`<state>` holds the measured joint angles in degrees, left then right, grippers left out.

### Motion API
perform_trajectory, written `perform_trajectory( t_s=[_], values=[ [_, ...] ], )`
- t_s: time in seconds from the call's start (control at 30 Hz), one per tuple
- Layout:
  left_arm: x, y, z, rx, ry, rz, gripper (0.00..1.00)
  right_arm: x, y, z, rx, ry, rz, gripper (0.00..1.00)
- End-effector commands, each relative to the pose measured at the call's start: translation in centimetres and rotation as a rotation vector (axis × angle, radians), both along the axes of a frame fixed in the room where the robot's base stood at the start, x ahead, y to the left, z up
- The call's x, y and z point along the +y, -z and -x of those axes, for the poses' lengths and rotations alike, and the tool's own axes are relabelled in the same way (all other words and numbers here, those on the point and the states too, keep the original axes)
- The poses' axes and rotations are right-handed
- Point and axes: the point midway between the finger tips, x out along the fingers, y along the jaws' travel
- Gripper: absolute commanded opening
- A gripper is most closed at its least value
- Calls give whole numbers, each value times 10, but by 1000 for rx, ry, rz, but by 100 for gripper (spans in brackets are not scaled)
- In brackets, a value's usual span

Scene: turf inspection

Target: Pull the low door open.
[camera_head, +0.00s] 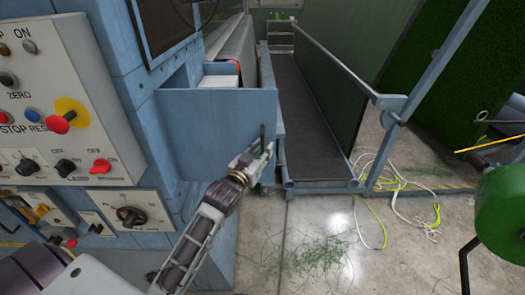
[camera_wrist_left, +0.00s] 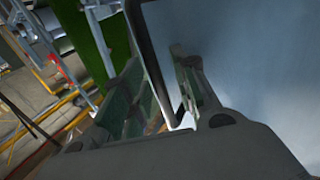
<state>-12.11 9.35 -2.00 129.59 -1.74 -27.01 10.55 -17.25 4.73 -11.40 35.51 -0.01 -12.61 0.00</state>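The low door (camera_head: 205,125) is a plain blue-grey panel on the blue machine cabinet. It stands out from the cabinet, with a space showing behind its top edge. A dark upright handle (camera_head: 263,136) is near its right end. My left gripper (camera_head: 262,152) is at that end, by the handle. In the left wrist view the two fingers of the left gripper (camera_wrist_left: 163,92) are apart, with the edge of the door panel (camera_wrist_left: 245,60) running between them. I cannot tell whether either finger touches it. My right gripper is not in view.
A control panel (camera_head: 65,95) with knobs and buttons is at left. A long dark conveyor bed (camera_head: 310,120) with blue rails lies right of the door. Pale cords (camera_head: 395,195) and grass clippings (camera_head: 315,255) lie on the concrete floor. A green drum (camera_head: 502,215) stands far right.

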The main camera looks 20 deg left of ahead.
Motion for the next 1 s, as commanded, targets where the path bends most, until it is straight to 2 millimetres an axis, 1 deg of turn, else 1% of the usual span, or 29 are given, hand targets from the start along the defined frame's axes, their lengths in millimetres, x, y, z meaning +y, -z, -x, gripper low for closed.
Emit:
perform_trajectory(
  t_s=[0.47, 0.67, 1.0],
  values=[
    [0, 2, 3, 3, 0, 0, 32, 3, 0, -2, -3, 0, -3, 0],
    [1, 1, 13, 2, 0, 0, 32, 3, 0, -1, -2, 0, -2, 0],
    [2, 2, 38, 3, 0, 0, 32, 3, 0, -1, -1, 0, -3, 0]
  ],
)
